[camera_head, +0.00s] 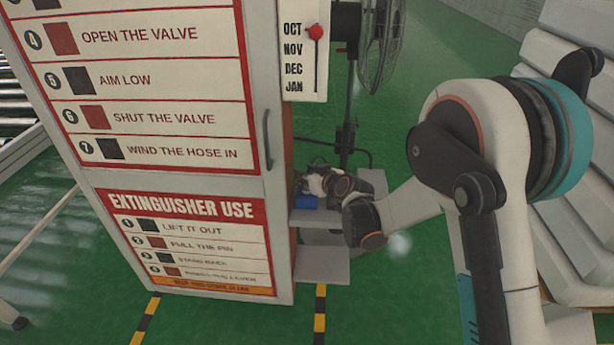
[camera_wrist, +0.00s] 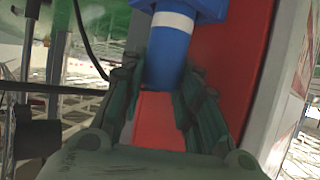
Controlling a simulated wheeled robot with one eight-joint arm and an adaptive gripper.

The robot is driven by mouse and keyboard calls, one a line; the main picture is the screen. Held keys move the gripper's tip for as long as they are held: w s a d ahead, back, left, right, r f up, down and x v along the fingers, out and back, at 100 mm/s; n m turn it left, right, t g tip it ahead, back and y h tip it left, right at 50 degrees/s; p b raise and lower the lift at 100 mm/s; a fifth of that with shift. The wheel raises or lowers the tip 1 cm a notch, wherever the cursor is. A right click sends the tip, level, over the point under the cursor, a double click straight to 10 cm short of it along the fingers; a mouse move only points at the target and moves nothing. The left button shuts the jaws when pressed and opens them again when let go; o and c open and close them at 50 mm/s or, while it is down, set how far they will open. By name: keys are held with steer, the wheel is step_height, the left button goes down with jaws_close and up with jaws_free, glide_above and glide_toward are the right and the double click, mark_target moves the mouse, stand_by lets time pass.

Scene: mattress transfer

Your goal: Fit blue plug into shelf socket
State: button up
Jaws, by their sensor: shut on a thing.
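The blue plug (camera_wrist: 167,62) shows in the wrist view as a blue cylinder with a white band near the top of the picture. My gripper (camera_wrist: 160,78) has its dark green fingers on both sides of the plug and is shut on it. A wider blue part (camera_wrist: 200,8) lies at the top edge, and I cannot tell whether it is plug or socket. In the head view a small blue thing (camera_head: 308,202) shows at the grey shelf (camera_head: 315,217) beside the cabinet, below my gripper (camera_head: 318,186). The plug's far end and the socket opening are hidden.
The tall cabinet (camera_head: 190,180) with printed signs stands directly left of the shelf; its red side (camera_wrist: 235,60) is close to my gripper. A lower grey ledge (camera_head: 322,265) lies beneath. A black cable (camera_wrist: 88,45) hangs nearby. A fan (camera_head: 378,45) stands behind. Green floor is open in front.

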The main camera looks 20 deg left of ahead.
steer(key=o, duration=0.9)
steer(key=shift+s+d+r, duration=0.1)
steer(key=shift+r, duration=0.05)
steer(key=p+v, duration=0.3)
steer(key=v, duration=0.8)
steer(key=shift+s+d+r+p, duration=0.15)
steer(key=shift+s+d+p, duration=0.05)
steer(key=shift+d+p, duration=0.1)
